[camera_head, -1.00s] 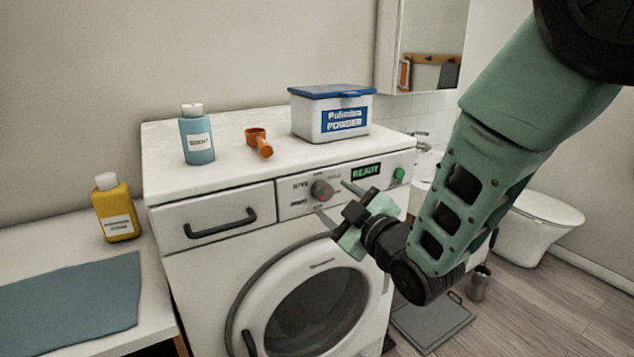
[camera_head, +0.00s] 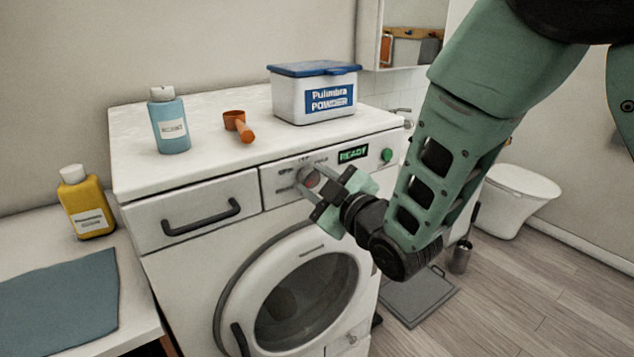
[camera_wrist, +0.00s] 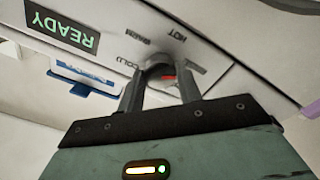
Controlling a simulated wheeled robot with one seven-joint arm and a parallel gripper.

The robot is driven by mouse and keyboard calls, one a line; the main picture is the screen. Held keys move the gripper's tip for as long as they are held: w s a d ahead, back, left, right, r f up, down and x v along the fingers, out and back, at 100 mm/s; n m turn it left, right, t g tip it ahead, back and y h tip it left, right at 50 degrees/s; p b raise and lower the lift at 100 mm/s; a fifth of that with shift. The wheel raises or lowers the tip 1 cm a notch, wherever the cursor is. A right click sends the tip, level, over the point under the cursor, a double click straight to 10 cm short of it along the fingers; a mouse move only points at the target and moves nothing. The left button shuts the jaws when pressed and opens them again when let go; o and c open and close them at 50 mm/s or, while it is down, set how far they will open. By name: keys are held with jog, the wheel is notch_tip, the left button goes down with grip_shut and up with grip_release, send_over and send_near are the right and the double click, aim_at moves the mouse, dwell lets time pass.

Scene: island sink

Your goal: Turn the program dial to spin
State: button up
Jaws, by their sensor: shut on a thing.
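The program dial (camera_head: 309,176) is a round grey knob on the washing machine's front panel, left of the green READY display (camera_head: 353,153). My gripper (camera_head: 307,179) is shut on the dial, with one finger on each side of it. In the wrist view the dial (camera_wrist: 160,70) sits between the gripper's fingers (camera_wrist: 164,88), and a red mark shows on it. Labels reading HOT, WARM and COLD are printed around it there. The dial labels in the head view are too small or covered to read fully, and I cannot tell which one the mark points at.
A green round button (camera_head: 387,155) is right of the display. A drawer with a dark handle (camera_head: 202,217) is at left. A blue bottle (camera_head: 170,125), an orange scoop (camera_head: 240,127) and a powder box (camera_head: 313,95) stand on top. The round door (camera_head: 232,300) is below.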

jog(key=m+b, duration=0.2)
jog(key=b, duration=0.1)
jog(key=shift+f+m, duration=0.2)
jog(key=shift+m, duration=0.1)
jog(key=m+b, duration=0.2)
jog(key=b, duration=0.1)
jog(key=shift+m, duration=0.4)
jog(key=m+b, duration=0.3)
jog(key=shift+r+m+b, duration=0.15)
jog(key=shift+m+b, duration=0.95)
jog(key=shift+m, duration=0.6)
jog(key=o, duration=1)
